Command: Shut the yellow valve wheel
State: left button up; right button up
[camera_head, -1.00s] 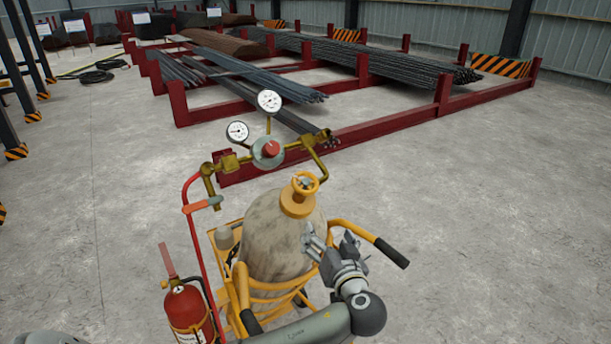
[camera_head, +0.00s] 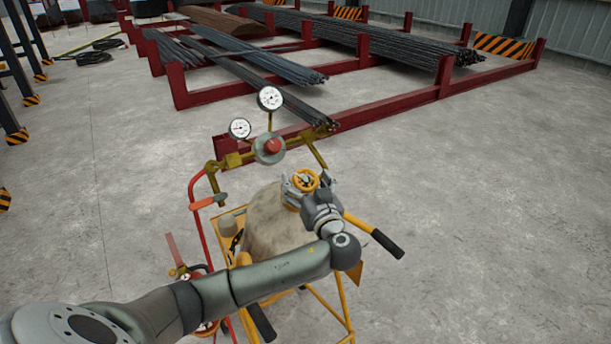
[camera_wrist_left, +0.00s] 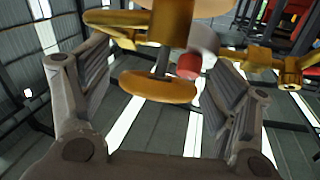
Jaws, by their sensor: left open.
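The yellow valve wheel (camera_head: 305,180) sits on top of the beige gas cylinder (camera_head: 272,232), which stands in a yellow cart. My left gripper (camera_head: 298,185) is at the wheel, reaching in from the near right side. In the left wrist view the wheel (camera_wrist_left: 158,86) lies between the two open fingers of my left gripper (camera_wrist_left: 152,100), with gaps on both sides; I see no firm contact. My forearm hides part of the cylinder and cart. My right gripper is not in view.
A regulator (camera_head: 270,149) with two gauges (camera_head: 270,98) stands just behind the wheel. The cart's black-tipped handle (camera_head: 385,243) sticks out to the right. Red racks (camera_head: 400,102) with steel bars lie behind. The floor on the right is clear.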

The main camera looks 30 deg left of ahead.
pick_arm(q)
jog(key=shift+w+a, duration=0.2)
